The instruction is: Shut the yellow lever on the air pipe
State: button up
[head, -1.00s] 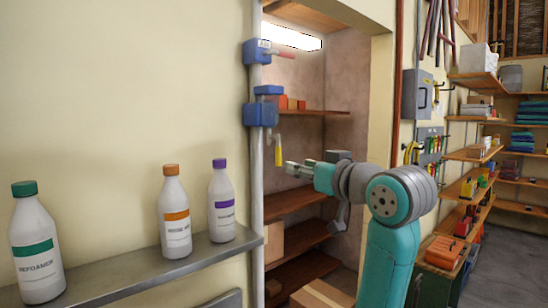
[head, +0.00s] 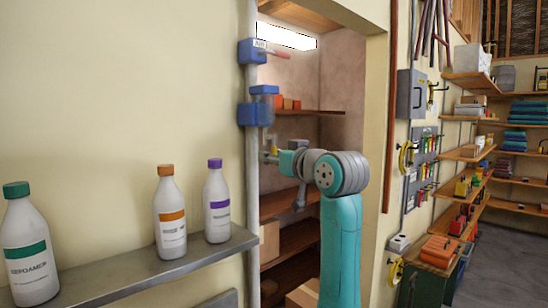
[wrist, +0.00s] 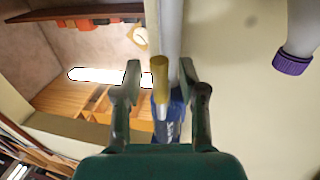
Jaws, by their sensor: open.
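The air pipe (head: 251,185) runs upright along the wall at the edge of the recess. A blue valve body (head: 256,114) sits on it; it also shows in the wrist view (wrist: 172,112). The yellow lever (wrist: 160,75) points along the pipe in the wrist view, between my open gripper's fingers (wrist: 160,76), with a gap on each side. In the head view my gripper (head: 270,156) is at the lever, just below the valve body, and mostly hides the lever.
A blue fitting (head: 251,51) with an AIR label and a reddish handle sits higher on the pipe. A metal shelf (head: 160,268) at left holds three white bottles; one purple cap (wrist: 292,64) shows in the wrist view. Wooden shelves (head: 285,203) fill the recess behind.

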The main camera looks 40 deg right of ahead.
jog(key=shift+w, duration=0.1)
grip_shut()
dwell(0.4)
jog(key=d+r+n+t+y, duration=0.1)
jog(key=d+r+n, duration=0.1)
jog(key=n, duration=0.8)
jog(key=d+r+n+t+y, duration=0.1)
jog(key=d+r+n+y, duration=0.1)
jog(key=n, duration=0.8)
jog(key=shift+d+r+y, duration=0.3)
